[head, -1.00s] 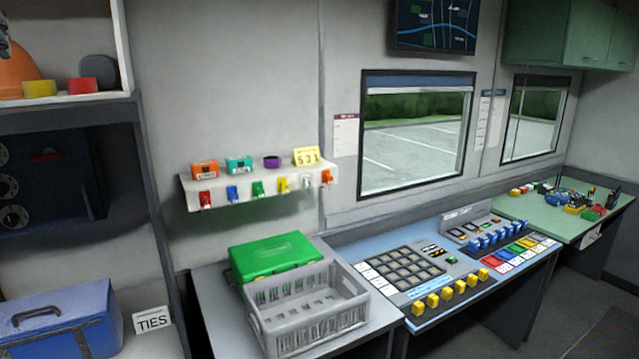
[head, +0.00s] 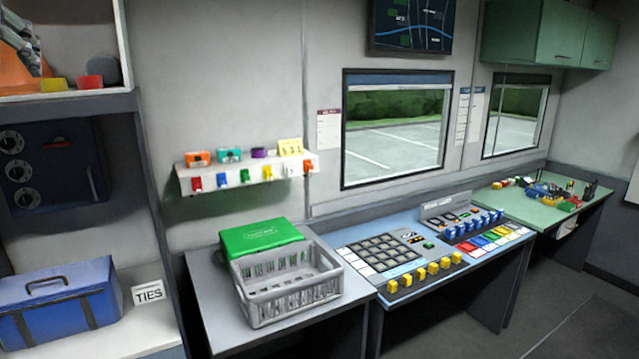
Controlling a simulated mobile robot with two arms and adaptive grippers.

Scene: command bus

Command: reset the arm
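Part of my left arm with what looks like its gripper (head: 20,42) shows at the top left edge of the head view. It is in front of the upper shelf and the orange rounded object there, and is cut off by the frame. Its fingers are too unclear to tell open from shut. A small pale piece at the right edge may be part of my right arm; my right gripper is not in view. I see nothing held.
A grey basket (head: 290,312) stands beside a green case (head: 260,238) on a grey table. A control console (head: 420,262) and a green desk (head: 520,208) follow to the right. A blue bag (head: 60,300) sits at left. A small wall shelf (head: 250,178) holds coloured items. Floor at right is clear.

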